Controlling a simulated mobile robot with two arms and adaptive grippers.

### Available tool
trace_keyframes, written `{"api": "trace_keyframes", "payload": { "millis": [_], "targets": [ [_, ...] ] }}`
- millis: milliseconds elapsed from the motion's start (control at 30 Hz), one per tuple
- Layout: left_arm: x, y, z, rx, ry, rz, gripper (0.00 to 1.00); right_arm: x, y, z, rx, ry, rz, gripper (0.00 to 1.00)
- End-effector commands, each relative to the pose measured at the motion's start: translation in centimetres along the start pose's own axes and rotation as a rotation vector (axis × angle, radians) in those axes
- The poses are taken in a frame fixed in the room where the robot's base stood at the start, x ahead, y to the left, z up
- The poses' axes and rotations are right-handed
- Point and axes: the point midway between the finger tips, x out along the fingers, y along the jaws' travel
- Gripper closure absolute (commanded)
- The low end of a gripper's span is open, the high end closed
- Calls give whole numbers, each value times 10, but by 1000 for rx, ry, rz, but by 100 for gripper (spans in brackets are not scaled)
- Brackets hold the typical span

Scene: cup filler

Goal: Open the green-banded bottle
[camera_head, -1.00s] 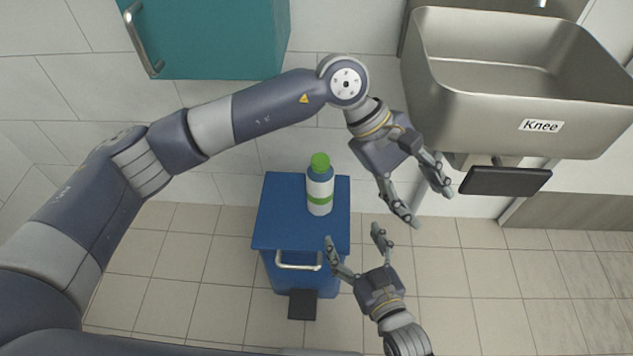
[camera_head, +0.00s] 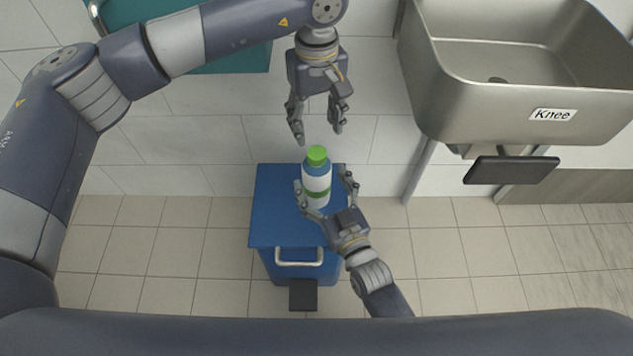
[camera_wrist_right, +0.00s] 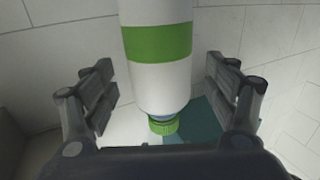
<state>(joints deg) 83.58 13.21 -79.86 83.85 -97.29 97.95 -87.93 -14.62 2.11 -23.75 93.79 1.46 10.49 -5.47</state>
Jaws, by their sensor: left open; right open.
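The green-banded bottle (camera_head: 317,181) stands upright on a blue bin (camera_head: 275,215). It has a white body, a green band and a green cap (camera_head: 317,155). My left gripper (camera_head: 317,138) is open, pointing down just above the cap, and looks empty. My right gripper (camera_head: 325,196) is open, with one finger on each side of the bottle's body. In the right wrist view the bottle (camera_wrist_right: 158,75) lies between the open fingers, with visible gaps on both sides. Its cap (camera_wrist_right: 163,127) also shows there.
A steel sink (camera_head: 520,75) with a label reading "Knee" (camera_head: 552,115) and a dark knee plate (camera_head: 512,170) is on the right. A teal cabinet (camera_head: 235,58) is at the upper left. The bin has a handle (camera_head: 299,262) and a dark pedal (camera_head: 303,295) in front.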

Motion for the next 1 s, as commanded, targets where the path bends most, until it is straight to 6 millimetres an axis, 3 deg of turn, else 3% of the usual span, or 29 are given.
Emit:
{"api": "trace_keyframes", "payload": {
  "millis": [233,567,900,933,1000],
  "targets": [
    [0,0,0,0,-1,1,48,27,0,0,0,1,0,21],
    [0,0,0,0,-1,1,48,30,0,0,0,0,0,21],
    [0,0,0,0,-1,1,48,30,0,0,0,0,0,88],
    [0,0,0,0,-1,1,48,30,0,0,0,0,0,100],
    [0,0,0,12,-1,1,48,30,0,0,0,0,0,100]
  ]
}}
